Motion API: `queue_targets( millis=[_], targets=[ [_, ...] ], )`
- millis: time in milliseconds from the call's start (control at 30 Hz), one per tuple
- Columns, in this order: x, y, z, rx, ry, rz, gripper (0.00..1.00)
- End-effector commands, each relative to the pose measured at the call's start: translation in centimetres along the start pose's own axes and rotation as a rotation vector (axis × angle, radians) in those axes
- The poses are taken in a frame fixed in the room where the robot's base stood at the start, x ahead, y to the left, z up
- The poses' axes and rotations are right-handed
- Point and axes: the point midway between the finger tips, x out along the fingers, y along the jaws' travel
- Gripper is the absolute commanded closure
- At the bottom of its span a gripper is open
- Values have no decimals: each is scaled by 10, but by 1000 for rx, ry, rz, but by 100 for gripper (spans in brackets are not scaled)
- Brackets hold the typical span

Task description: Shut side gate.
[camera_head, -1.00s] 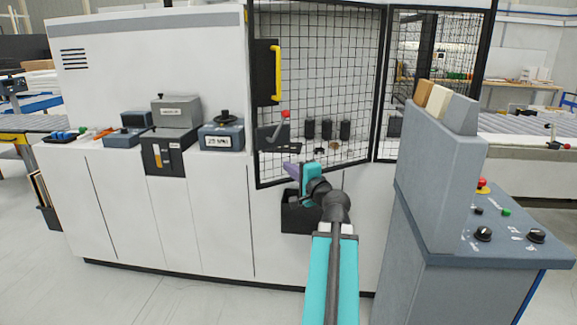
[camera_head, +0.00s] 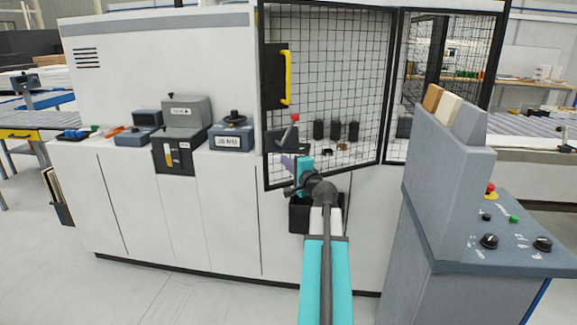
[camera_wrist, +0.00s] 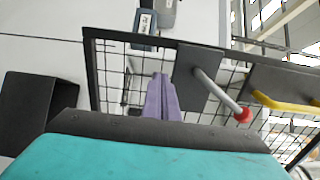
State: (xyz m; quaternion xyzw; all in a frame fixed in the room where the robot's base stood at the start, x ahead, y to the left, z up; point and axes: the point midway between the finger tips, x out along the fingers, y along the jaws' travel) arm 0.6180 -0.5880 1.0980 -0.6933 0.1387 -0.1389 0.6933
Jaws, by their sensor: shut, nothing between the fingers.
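The side gate is a black-framed mesh panel (camera_head: 388,100) in the machine's front. My gripper (camera_head: 287,162) is in front of the gate's lower left part. In the wrist view its purple fingers (camera_wrist: 162,98) are together, with nothing between them, over the mesh. The lever (camera_wrist: 243,115) and yellow handle (camera_wrist: 285,103) are to their right. Contact cannot be told.
A black box (camera_head: 301,218) sticks out below the gate, beneath my arm. A grey control console (camera_head: 432,200) stands close on the right. Grey units (camera_head: 232,133) sit on the machine's ledge to the left. The floor (camera_head: 170,295) at front left is clear.

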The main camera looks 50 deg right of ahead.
Motion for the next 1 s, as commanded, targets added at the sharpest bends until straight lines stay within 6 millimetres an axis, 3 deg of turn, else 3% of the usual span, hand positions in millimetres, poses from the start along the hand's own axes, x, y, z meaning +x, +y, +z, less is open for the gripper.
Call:
queue_targets(
  millis=[333,733,767,1000],
  targets=[
    [27,0,0,1,0,0,100],
    [29,0,1,0,0,0,100],
    [20,1,18,-1,-4,0,100],
    [33,0,-1,0,11,0,100]
  ],
)
